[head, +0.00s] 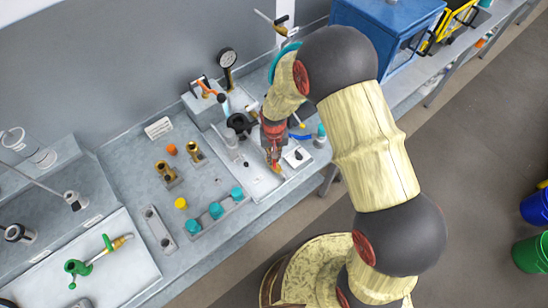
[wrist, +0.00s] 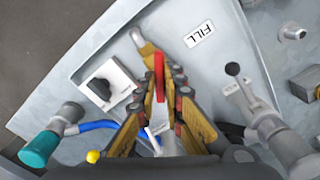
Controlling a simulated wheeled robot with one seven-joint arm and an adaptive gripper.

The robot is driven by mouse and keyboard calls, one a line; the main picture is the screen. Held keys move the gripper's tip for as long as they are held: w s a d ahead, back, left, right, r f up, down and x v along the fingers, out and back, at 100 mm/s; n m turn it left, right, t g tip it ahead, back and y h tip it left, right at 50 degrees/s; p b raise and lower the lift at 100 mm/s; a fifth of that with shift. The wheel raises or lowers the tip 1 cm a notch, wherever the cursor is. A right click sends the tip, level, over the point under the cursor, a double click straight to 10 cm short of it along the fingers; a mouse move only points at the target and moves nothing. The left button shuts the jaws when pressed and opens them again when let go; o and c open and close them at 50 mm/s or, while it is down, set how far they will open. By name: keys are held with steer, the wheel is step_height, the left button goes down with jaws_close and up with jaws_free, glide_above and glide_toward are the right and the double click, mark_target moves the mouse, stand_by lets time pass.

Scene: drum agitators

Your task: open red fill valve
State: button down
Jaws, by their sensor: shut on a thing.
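The red fill valve handle (wrist: 159,78) is a narrow red lever standing between my fingertips in the wrist view, close to a white FILL label (wrist: 200,36) on the grey panel. My gripper (wrist: 165,82) is shut on this red handle, with one orange-yellow finger on each side of it. A brass-coloured piece (wrist: 143,42) shows just beyond the fingertips. The valve body below the handle is largely hidden by the fingers. In the head view my gripper (head: 275,158) reaches down onto the panel at the bench's front side, and the handle cannot be made out there.
A black knob (wrist: 101,88) on a white plate sits left of my fingers. A teal-capped fitting (wrist: 42,148) with a blue hose stands at lower left. A grey fitting (wrist: 268,122) stands at right. A pressure gauge (head: 227,58) and blue cabinet (head: 385,35) stand farther back.

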steer(key=n+b, duration=0.1)
steer(key=n, duration=0.5)
steer(key=shift+n, duration=0.4)
stand_by(0.3)
steer(key=c, duration=1.9)
jaws_free()
steer(key=shift+r, duration=0.15)
step_height(320, 180, up, 12)
